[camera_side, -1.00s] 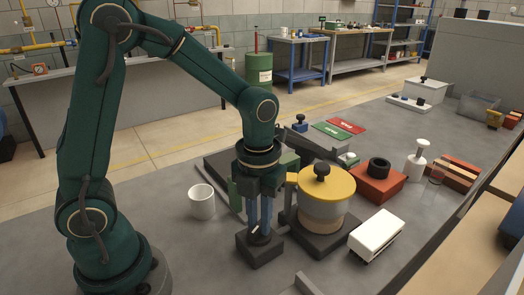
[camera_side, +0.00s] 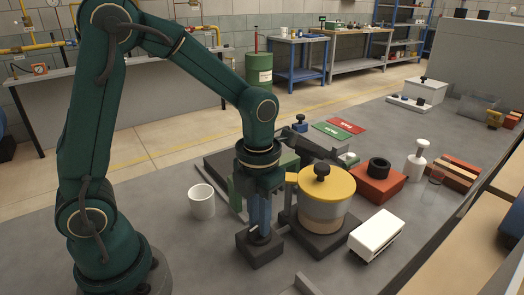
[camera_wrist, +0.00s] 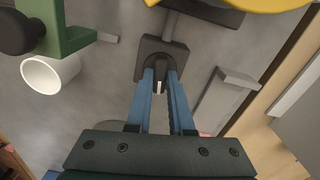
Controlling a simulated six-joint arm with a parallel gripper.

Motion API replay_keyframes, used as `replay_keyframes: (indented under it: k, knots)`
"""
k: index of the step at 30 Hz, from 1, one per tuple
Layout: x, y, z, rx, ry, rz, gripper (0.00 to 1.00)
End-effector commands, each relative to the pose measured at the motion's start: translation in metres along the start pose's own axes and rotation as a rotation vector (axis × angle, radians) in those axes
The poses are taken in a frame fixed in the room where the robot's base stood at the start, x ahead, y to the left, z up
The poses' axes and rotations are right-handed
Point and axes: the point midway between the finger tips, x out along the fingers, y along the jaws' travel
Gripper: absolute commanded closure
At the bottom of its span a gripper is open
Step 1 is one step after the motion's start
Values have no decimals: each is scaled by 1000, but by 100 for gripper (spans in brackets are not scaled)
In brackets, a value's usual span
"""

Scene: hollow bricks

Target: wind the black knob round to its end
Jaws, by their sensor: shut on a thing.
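The black knob (camera_wrist: 158,70) has a white mark on its near side and sits on a small dark square block (camera_wrist: 180,49). In the wrist view, the two blue fingers of my gripper (camera_wrist: 160,74) stand on either side of the knob, shut on it. In the side view, my gripper (camera_side: 260,226) points straight down onto the block (camera_side: 262,252). The fingers hide most of the knob there. Only a little of its dark edge and a pale mark show.
A yellow-lidded pot (camera_side: 325,205) with its own black top knob stands close to the right of my gripper. A white box (camera_side: 376,234) lies at right. A grey bracket (camera_wrist: 222,100) lies right of the block.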

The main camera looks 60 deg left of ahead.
Motion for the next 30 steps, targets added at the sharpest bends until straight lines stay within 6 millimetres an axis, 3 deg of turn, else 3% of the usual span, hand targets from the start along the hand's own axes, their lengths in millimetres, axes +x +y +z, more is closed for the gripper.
replay_keyframes:
  k: [1,3,14,24,30]
  knots:
    - [0,0,0,-1,-1,0,72]
    - [0,0,0,-1,-1,0,50]
    - [-4,0,0,-1,-2,-1,50]
    - [-44,0,1,-1,-5,-1,50]
    - [-52,0,0,-1,-1,0,50]
